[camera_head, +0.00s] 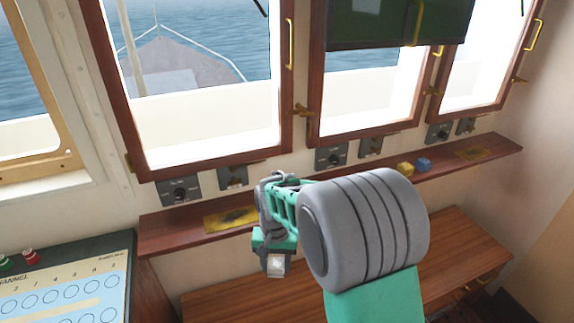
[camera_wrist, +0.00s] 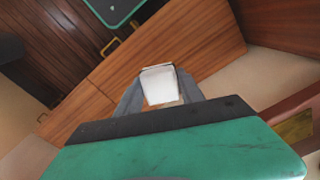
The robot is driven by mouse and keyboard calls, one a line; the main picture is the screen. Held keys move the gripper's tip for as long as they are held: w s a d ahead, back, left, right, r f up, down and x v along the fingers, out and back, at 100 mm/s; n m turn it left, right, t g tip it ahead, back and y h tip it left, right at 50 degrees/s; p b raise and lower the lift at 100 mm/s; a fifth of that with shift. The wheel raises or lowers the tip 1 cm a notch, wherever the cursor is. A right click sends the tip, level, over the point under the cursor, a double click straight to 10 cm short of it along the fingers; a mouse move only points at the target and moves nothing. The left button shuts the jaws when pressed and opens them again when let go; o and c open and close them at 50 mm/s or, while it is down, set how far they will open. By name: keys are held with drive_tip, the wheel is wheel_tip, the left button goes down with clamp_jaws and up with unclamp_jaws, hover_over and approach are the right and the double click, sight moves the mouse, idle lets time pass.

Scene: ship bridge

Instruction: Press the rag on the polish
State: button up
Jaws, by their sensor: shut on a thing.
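My gripper (camera_head: 275,257) is shut on a small white, folded-looking block, which I take to be the rag (camera_head: 276,266). It points down in front of the window shelf, near the left brass plate. In the wrist view the rag (camera_wrist: 159,84) sits between the two grey fingers, above the wooden desk. A small blue item (camera_head: 423,164) and a small yellow item (camera_head: 404,169) stand side by side on the shelf, to the right of my arm. I cannot tell for certain which of them is the polish. The gripper is well apart from both.
The narrow wooden shelf (camera_head: 172,233) runs under the windows. It carries a stained brass plate (camera_head: 231,218) at left and another (camera_head: 474,153) at right. A wooden desk (camera_head: 462,248) lies below. A control console (camera_head: 72,290) stands at lower left. My arm hides the shelf's middle.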

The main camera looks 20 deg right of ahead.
drive_tip(key=w+d+r+m+p, duration=0.3)
drive_tip(key=w+d+r+m, duration=0.35)
drive_tip(key=w+m, duration=0.4)
drive_tip(key=w+d+r+m+p, duration=0.4)
drive_tip(key=w+d+r+m, duration=0.2)
drive_tip(key=w+r+m, duration=0.35)
drive_tip(key=shift+m, duration=0.7)
drive_tip(key=f+b, duration=0.3)
drive_tip(key=f, duration=0.1)
drive_tip(key=f+b, duration=0.2)
drive_tip(key=f, duration=0.1)
drive_tip(key=shift+w+a+b, duration=0.2)
drive_tip(key=shift+w+b, duration=0.15)
drive_tip(key=shift+w, duration=0.05)
drive_tip(key=shift+f, duration=0.6)
wheel_tip(320, 180, up, 7)
drive_tip(key=p, duration=0.5)
drive_tip(key=shift+p, duration=0.35)
